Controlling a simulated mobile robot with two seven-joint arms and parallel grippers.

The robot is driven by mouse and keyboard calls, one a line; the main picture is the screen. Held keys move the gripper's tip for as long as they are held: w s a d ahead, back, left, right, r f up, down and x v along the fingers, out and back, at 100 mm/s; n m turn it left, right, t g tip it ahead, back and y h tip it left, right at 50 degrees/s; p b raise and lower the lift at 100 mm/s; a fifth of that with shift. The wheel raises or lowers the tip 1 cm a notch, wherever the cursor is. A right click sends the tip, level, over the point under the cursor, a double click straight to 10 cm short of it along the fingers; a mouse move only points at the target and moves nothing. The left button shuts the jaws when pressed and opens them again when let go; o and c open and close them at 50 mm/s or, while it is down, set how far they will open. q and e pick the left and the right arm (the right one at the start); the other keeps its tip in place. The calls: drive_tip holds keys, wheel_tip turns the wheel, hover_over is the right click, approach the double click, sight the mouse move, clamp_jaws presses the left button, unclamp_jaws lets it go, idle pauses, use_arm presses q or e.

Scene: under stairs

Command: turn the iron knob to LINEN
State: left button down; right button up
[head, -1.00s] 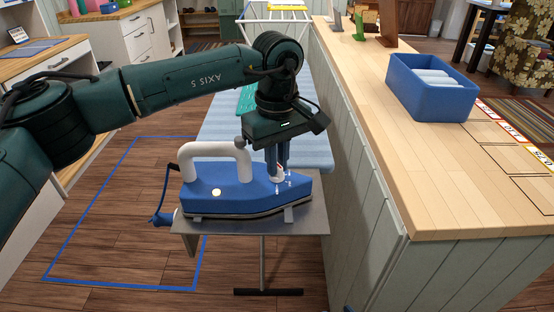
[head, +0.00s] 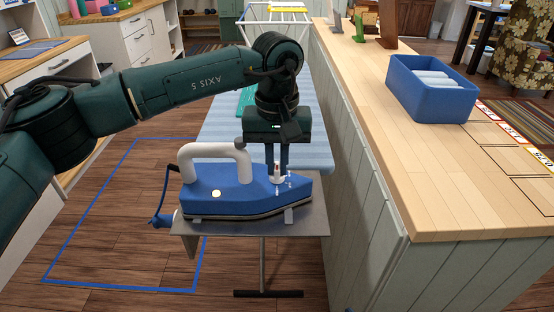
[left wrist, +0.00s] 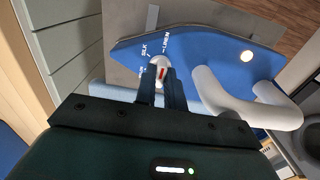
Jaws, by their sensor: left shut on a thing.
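The blue iron (head: 225,200) with a white handle (head: 243,165) rests on a grey plate (head: 310,222) at the end of the ironing board. Its white knob (head: 278,179) has a red mark and also shows in the left wrist view (left wrist: 157,63). My left gripper (head: 277,172) points down from above with its fingers shut on the knob. In the left wrist view, the printed words SILK and LINEN (left wrist: 167,46) are beside the knob. I cannot tell exactly which word the red mark points at. My right gripper is not in view.
A wooden counter (head: 400,150) runs along the right, with a blue bin (head: 432,88) of white rolls on it. The striped ironing board (head: 220,130) extends behind the iron. A blue outline (head: 90,220) marks clear floor at left.

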sight(277, 165)
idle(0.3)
use_arm(q)
drive_tip(key=c, duration=1.5)
unclamp_jaws()
wheel_tip(277, 165, up, 13)
drive_tip(key=shift+r, duration=0.1)
